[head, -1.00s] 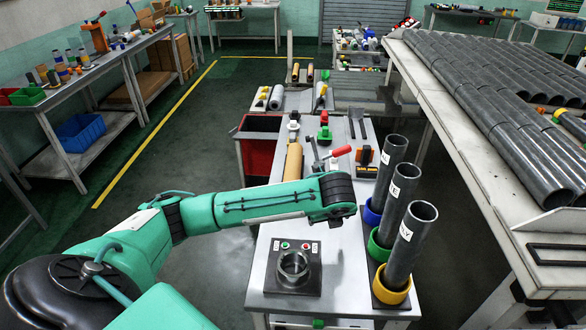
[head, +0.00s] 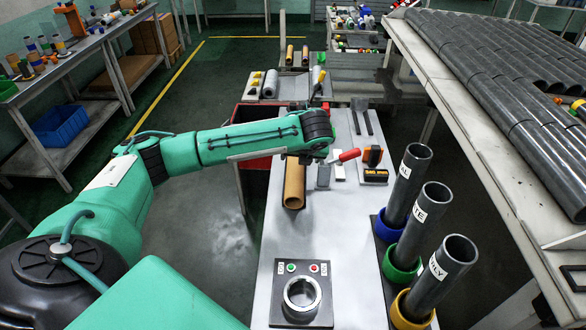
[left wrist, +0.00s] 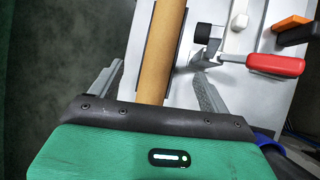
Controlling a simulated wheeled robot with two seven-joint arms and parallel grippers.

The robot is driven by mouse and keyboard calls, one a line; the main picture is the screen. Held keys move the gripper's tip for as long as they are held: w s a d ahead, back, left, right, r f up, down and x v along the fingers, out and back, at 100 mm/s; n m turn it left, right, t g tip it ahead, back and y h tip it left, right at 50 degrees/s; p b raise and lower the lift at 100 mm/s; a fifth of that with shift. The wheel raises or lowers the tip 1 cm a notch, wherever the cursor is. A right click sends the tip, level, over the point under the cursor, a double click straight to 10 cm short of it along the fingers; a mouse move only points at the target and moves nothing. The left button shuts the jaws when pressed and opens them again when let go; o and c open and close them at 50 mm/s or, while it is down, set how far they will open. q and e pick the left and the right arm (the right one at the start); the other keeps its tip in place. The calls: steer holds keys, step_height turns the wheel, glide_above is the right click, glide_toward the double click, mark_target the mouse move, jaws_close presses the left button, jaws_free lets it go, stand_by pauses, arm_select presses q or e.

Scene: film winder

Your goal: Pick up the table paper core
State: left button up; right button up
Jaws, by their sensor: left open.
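The paper core (head: 294,183) is a brown cardboard tube lying lengthwise on the grey workbench, near its left edge. It also shows in the left wrist view (left wrist: 160,55), running from the top edge down between the fingers. My left gripper (left wrist: 155,85) is open, with one finger on each side of the tube and apart from it. In the head view my left arm's wrist covers the gripper and the area just right of the tube. My right gripper is not in view.
A red-handled tool (head: 345,157) lies just right of the tube, close to my right-hand finger in the wrist view. Three dark pipes stand in blue, green and yellow cups (head: 405,305) at the bench's right. A button box with a metal ring (head: 302,294) sits at the front.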

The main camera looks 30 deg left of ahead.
arm_select(q)
glide_above(297, 169)
steer(key=s+d, duration=0.2)
step_height(297, 169, down, 5)
steer(key=shift+a+r+p, duration=0.1)
steer(key=shift+p, duration=0.35)
steer(key=shift+w+a+f, duration=0.1)
steer(key=shift+a+f, duration=0.1)
steer(key=shift+f, duration=0.15)
steer(key=shift+w+f, duration=0.1)
steer(key=shift+f, duration=0.1)
steer(key=p+x, duration=0.1)
steer(key=x, duration=0.3)
steer(key=shift+d+p, duration=0.2)
steer(key=shift+p, duration=0.2)
steer(key=shift+a+f, duration=0.15)
steer(key=shift+f, duration=0.2)
steer(key=shift+w+f, duration=0.1)
steer(key=shift+f, duration=0.05)
steer(key=shift+c, duration=1.1)
steer(key=c, duration=0.9)
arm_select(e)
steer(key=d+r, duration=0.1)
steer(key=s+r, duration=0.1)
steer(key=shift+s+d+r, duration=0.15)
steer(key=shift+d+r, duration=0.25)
